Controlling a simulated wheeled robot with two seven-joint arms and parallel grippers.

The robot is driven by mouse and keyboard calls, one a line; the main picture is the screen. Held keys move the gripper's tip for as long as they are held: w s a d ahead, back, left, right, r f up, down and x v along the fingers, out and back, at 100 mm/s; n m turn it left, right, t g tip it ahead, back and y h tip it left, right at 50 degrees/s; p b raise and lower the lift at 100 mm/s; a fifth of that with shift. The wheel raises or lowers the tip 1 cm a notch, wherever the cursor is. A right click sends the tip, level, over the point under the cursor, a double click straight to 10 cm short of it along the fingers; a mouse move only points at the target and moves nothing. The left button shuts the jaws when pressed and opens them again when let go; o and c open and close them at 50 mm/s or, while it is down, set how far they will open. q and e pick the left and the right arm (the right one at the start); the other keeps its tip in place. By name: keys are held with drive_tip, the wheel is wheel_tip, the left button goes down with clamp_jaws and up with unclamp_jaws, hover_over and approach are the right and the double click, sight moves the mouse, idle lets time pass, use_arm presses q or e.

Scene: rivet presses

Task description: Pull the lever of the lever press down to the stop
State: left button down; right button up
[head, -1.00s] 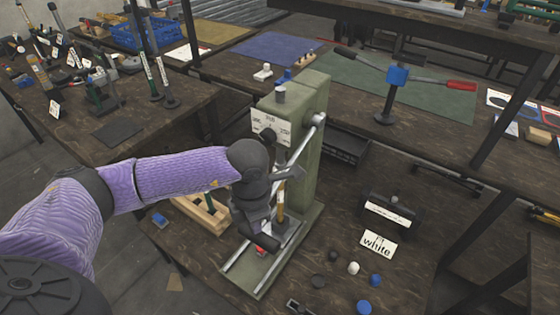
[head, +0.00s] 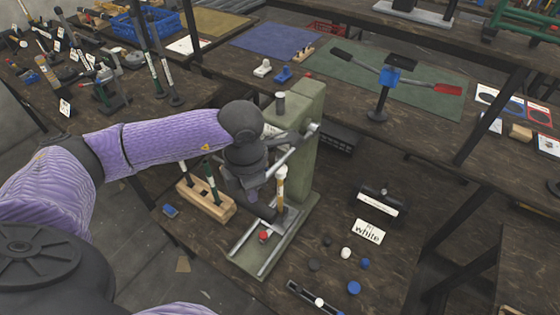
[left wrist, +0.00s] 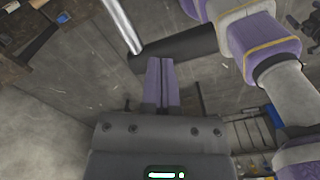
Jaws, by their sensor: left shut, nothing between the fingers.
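The lever press is a tall green stand (head: 307,150) on a base with two rails, in the middle of the head view. Its silver lever rod (head: 290,156) slopes down and left from the pivot at the upper right, partly behind my left arm. In the left wrist view the lever rod (left wrist: 118,22) runs toward a dark cylindrical grip (left wrist: 196,43). My left gripper (left wrist: 162,62) is shut and empty, its purple fingertips close to the grip; I cannot tell whether they touch. In the head view the left gripper (head: 252,195) is mostly hidden by its own wrist.
A wooden block with tool handles (head: 206,200) stands left of the press. A red part (head: 265,236) sits between the rails. A white sign (head: 368,231), a dark box (head: 380,201) and several small discs lie to the right. A blue-hubbed stand (head: 385,85) is behind.

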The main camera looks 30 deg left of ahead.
use_arm(q)
wheel_tip(320, 180, up, 2)
drive_tip(key=shift+w, duration=0.1)
drive_tip(key=w+r+p, duration=0.4)
drive_tip(key=r+p, duration=0.6)
drive_tip(key=r, duration=0.5)
drive_tip(key=shift+d+r, duration=0.15)
use_arm(e)
wheel_tip(320, 180, up, 11)
drive_tip(key=shift+s+d+r, duration=0.15)
drive_tip(key=shift+d, duration=0.05)
use_arm(q)
drive_tip(key=shift+w, duration=0.1)
